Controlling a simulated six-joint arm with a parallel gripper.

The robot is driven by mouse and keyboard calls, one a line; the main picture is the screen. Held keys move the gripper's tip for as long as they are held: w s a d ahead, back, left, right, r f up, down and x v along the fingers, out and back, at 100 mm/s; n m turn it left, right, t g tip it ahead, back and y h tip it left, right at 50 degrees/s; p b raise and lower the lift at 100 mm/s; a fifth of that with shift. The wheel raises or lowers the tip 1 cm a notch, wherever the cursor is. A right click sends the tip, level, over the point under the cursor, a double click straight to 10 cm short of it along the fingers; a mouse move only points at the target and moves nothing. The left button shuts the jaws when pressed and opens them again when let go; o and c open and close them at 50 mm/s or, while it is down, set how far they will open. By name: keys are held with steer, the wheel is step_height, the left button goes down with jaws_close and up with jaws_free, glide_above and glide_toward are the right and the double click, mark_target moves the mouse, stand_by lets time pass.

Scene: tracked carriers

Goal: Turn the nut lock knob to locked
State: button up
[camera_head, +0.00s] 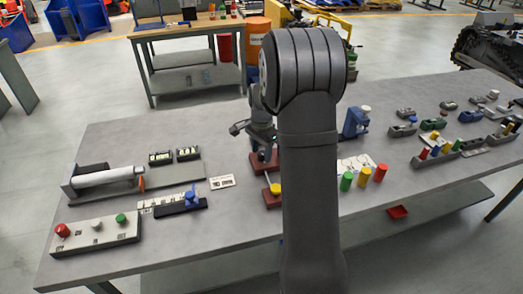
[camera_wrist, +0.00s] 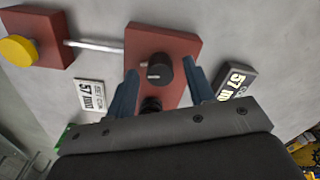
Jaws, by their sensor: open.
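A dark round knob (camera_wrist: 158,68) with a small light mark on its face sits on a red block (camera_wrist: 172,42) in the wrist view; I take it to be the nut lock knob. My gripper (camera_wrist: 161,73) is open, its two blue-grey fingers on either side of the knob in the picture. I cannot tell whether they touch it or how far above they are. A second dark round part (camera_wrist: 151,104) lies partly hidden by the gripper. In the head view my gripper (camera_head: 264,153) is over the red block (camera_head: 257,164), and the knob is hidden.
A pale rod (camera_wrist: 95,45) joins the block to another red block with a yellow knob (camera_wrist: 18,50). A blue device (camera_head: 355,122) and coloured cylinders (camera_head: 363,174) stand to the right.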

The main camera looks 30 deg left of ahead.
steer(key=c, duration=1)
steer(key=shift+n, duration=0.4)
steer(key=n, duration=0.2)
steer(key=shift+n, duration=0.4)
steer(key=n, duration=0.3)
steer(key=shift+n, duration=0.4)
steer(key=n, duration=0.4)
steer(key=shift+n, duration=1.7)
